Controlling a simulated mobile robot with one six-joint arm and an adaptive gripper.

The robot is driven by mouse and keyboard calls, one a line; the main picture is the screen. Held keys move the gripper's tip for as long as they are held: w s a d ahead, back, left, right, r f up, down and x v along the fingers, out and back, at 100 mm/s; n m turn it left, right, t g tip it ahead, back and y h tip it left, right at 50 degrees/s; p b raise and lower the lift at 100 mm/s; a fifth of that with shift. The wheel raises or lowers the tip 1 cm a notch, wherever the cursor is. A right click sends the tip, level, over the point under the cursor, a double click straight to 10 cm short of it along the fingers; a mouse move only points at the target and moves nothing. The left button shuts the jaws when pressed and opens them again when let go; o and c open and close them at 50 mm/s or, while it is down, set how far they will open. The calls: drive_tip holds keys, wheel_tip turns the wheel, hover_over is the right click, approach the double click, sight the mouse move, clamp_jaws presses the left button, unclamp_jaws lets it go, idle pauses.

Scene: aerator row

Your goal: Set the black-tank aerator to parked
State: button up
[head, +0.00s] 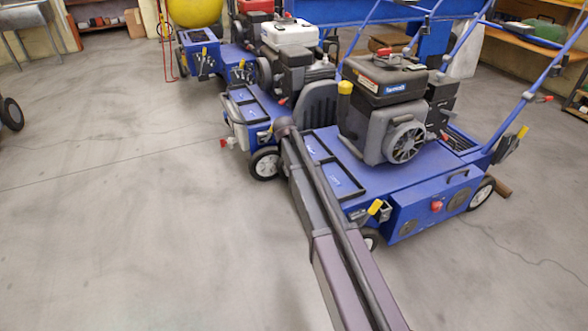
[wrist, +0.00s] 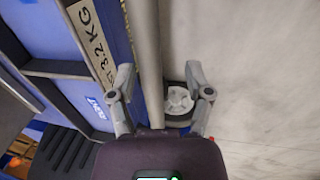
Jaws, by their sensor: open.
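The black-tank aerator (head: 425,185) is the nearest blue machine in the head view, with a black tank (head: 385,80) on its engine. A yellow-tipped lever (head: 375,207) sits at its front corner, and another yellow grip (head: 522,131) is on its handlebar. My arm crosses in front of it and ends near its left end. In the wrist view my gripper (wrist: 162,80) is open and empty. Between and below its fingers are a pale tube (wrist: 149,60) and a white-hubbed wheel (wrist: 179,100). I cannot tell which machine this wheel belongs to.
A white-tank aerator (head: 290,32) and a red-tank one (head: 257,6) stand behind to the left. A workbench (head: 545,45) is at the back right. The concrete floor (head: 120,230) at left and front is clear.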

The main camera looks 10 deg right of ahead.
wheel_tip(320, 180, up, 14)
drive_tip(key=a+p, duration=0.2)
drive_tip(key=p, duration=1.1)
drive_tip(key=shift+w+f, duration=0.25)
drive_tip(key=shift+f, duration=0.2)
drive_tip(key=f+b, duration=0.4)
drive_tip(key=d+f+b, duration=0.1)
drive_tip(key=f+b, duration=0.3)
drive_tip(key=d+f+b, duration=0.1)
drive_tip(key=f+b, duration=0.4)
drive_tip(key=shift+w+d+f, duration=0.1)
drive_tip(key=shift+w+d, duration=0.15)
drive_tip(key=shift+w, duration=0.15)
drive_tip(key=shift+c, duration=0.3)
clamp_jaws()
